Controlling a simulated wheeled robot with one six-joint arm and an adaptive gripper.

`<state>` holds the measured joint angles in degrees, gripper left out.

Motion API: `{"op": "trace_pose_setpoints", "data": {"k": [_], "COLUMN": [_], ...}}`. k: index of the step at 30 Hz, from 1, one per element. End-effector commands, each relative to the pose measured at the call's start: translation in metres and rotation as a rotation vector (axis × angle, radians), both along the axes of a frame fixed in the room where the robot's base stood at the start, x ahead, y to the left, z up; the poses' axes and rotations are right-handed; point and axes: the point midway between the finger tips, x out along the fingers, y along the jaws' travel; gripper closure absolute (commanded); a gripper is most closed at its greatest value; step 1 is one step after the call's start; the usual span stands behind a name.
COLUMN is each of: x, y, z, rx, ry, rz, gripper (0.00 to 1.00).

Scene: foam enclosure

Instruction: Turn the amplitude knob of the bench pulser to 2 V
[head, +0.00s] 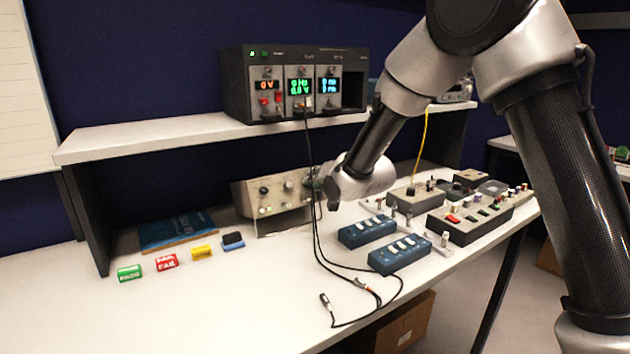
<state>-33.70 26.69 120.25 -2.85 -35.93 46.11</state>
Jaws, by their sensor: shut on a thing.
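The bench pulser appears to be the small beige box (248,191) with knobs on its front, standing on the bench under the shelf. Two knobs show on its upper row, a left knob (263,190) and a middle knob (288,185). My gripper (315,182) is at the right end of its front panel, small and dark in this view. It is shut on a knob there, seemingly the amplitude knob, which the fingers and my wrist hide. The knob's pointer and scale cannot be read.
A black rack unit (236,80) with lit displays stands on the white shelf (150,140). Black cables (313,215) hang close by my gripper. Two blue switch boxes (367,231) and grey control boxes (480,218) lie to the right.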

Motion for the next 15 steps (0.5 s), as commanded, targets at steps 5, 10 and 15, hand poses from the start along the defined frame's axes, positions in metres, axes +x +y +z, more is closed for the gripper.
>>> {"op": "trace_pose_setpoints", "data": {"k": [5,10,15], "x": [0.0003,0.0003,0.0001], "y": [-0.0007,-0.0007,-0.0004], "z": [-0.0001,-0.0001,-0.0001], "rx": [0.0,0.0,-0.001], "ry": [0.0,0.0,0.0], "rz": [-0.002,-0.002,-0.001], "gripper": [1.0,0.77,0.6]}}
